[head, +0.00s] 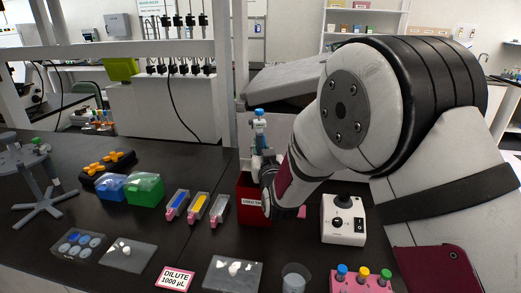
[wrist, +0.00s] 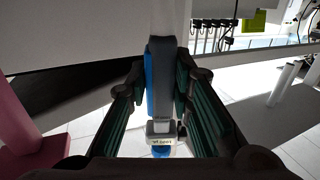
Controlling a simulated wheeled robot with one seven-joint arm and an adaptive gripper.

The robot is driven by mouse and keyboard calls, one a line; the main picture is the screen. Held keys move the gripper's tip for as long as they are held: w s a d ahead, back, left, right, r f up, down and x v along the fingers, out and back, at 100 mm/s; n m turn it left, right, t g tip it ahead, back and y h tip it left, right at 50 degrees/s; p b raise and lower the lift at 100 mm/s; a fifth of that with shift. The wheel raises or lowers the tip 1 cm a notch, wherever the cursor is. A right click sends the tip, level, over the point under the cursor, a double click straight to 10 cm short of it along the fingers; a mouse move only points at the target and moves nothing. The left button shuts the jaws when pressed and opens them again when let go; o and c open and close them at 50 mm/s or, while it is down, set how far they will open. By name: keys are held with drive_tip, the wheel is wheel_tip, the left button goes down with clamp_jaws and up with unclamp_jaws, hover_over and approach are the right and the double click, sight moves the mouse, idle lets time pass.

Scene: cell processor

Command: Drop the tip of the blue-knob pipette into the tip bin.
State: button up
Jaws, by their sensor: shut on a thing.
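The blue-knob pipette (head: 260,132) stands about upright in the head view, its blue knob on top, above the red tip bin (head: 250,207) with a white label. My gripper (head: 262,160) is shut on the pipette's body. In the wrist view the pipette (wrist: 160,75), grey with a blue strip, lies between the dark green-lined fingers of my gripper (wrist: 162,92), its blue knob at the lower edge. My gripper and wrist cover part of the bin. The pipette's tip is hidden in the head view, so I cannot tell whether it is inside the bin.
Several coloured cartridges (head: 198,207) lie left of the bin, with green (head: 145,190) and blue boxes beyond. A white mixer (head: 343,220) stands right of it. A pink rack (head: 362,283) with coloured knobs, a clear cup (head: 295,279) and a dark tray (head: 225,281) are in front.

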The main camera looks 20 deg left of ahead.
idle(0.6)
drive_tip(key=shift+f, duration=0.45)
drive_tip(key=s+p, duration=0.1)
drive_tip(key=s, duration=0.1)
drive_tip(key=s+d+p, duration=0.1)
drive_tip(key=s, duration=0.2)
drive_tip(key=shift+d, duration=0.1)
